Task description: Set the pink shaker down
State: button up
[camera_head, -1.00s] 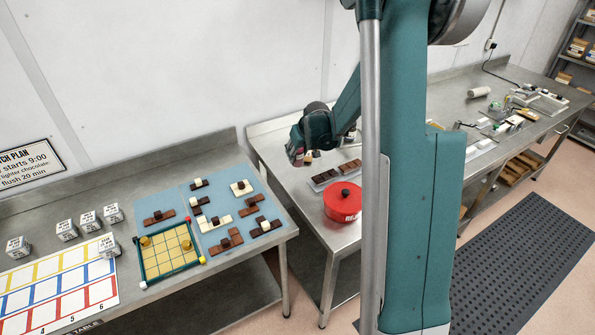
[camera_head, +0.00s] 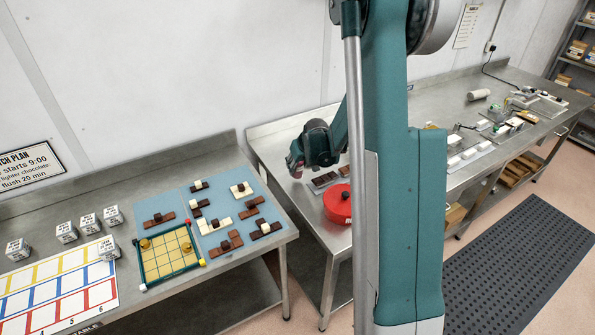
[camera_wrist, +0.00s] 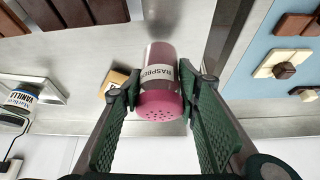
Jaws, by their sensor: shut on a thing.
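The pink shaker (camera_wrist: 160,90) shows in the wrist view, with a pink perforated cap towards the camera and a pale label reading "RASPB...". My gripper (camera_wrist: 157,86) is shut on it, one finger on each side. In the head view my gripper (camera_head: 297,162) is over the left part of the middle steel table (camera_head: 264,142), left of the red pot. The shaker is hard to make out there, and I cannot tell whether its base touches the table.
Chocolate bars (camera_head: 323,180) and a red pot (camera_head: 338,204) are right of my gripper. A blue mat (camera_head: 215,192) with chocolate pieces covers part of the left table.

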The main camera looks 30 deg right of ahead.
aim_at(298, 170)
jog(key=shift+f, duration=1.35)
jog(key=shift+f, duration=0.2)
jog(key=o, duration=0.9)
jog(key=shift+o, duration=0.2)
jog(key=shift+r, duration=0.15)
jog(key=shift+r, duration=0.15)
jog(key=v, duration=1.1)
jog(key=shift+s+r, duration=0.2)
jog(key=shift+r, duration=0.15)
